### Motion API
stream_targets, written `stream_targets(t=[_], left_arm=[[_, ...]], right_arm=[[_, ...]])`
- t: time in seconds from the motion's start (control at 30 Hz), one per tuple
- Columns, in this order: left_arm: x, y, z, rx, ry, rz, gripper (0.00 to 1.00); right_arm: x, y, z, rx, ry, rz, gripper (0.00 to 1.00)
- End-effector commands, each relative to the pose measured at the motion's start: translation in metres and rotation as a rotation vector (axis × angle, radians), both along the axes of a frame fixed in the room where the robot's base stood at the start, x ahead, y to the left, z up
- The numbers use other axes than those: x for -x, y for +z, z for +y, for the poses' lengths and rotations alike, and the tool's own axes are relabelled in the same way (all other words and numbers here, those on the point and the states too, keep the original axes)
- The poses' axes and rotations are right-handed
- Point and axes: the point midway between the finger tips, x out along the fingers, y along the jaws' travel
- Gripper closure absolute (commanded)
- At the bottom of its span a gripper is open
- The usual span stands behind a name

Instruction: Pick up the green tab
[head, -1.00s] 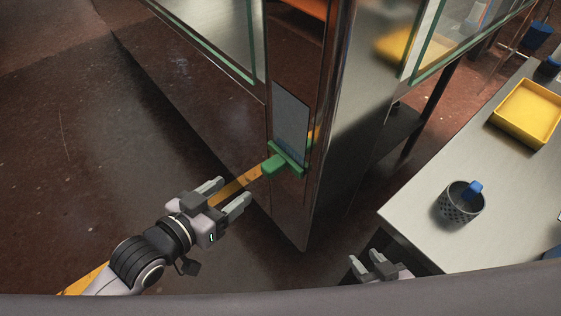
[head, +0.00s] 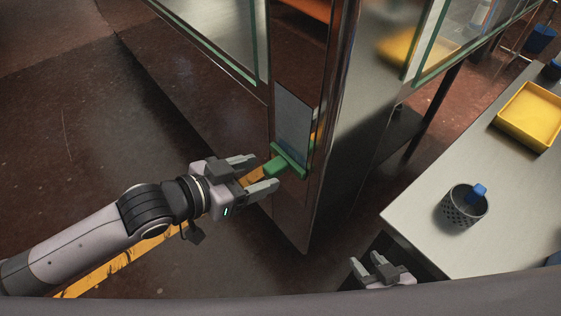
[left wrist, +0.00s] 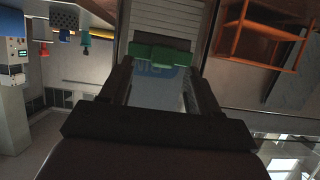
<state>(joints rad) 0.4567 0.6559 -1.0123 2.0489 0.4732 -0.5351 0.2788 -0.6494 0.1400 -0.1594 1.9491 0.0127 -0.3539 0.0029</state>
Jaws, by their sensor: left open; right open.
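The green tab (head: 276,166) sticks out from a green bar low on the narrow end face of a tall metal-and-glass cabinet, below a grey panel. My left gripper (head: 264,171) is open, with its fingertips close to the tab and on either side of its near end. In the left wrist view the green tab (left wrist: 160,54) lies ahead, between the two spread fingers. I cannot tell whether a finger touches it. My right gripper (head: 370,262) is open and empty at the bottom of the head view, beside the table.
The cabinet (head: 350,120) has a sharp vertical corner right of the tab. A metal table (head: 430,215) at right bears a mesh cup (head: 462,210) with a blue item and a yellow tray (head: 535,112). The floor at left is clear.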

Motion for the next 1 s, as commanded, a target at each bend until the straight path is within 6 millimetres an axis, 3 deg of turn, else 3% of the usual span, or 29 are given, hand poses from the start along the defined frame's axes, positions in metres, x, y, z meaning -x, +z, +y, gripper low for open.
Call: stream_targets(t=[0.3,0.57,0.6,0.77,0.8,1.0], left_arm=[[-0.021,-0.013,-0.025,0.001,-0.001,0.000,0.38],[-0.023,-0.014,-0.027,0.001,-0.001,0.000,0.38],[-0.023,-0.014,-0.027,0.001,-0.001,0.000,0.42],[-0.023,-0.014,-0.027,0.001,-0.001,0.000,0.94],[-0.023,-0.014,-0.027,0.001,-0.001,0.000,1.00],[-0.023,-0.014,-0.027,0.001,-0.001,0.000,1.00]], right_arm=[[0.000,0.001,0.000,0.000,0.000,-0.001,0.57],[0.000,0.001,0.000,0.000,0.000,-0.001,0.57],[0.000,0.001,0.000,0.000,0.000,-0.001,0.57],[0.000,0.001,0.000,0.000,0.000,-0.001,0.57],[0.000,0.001,0.000,0.000,0.000,-0.001,0.57],[0.000,0.002,0.000,0.000,0.000,-0.001,0.57]])
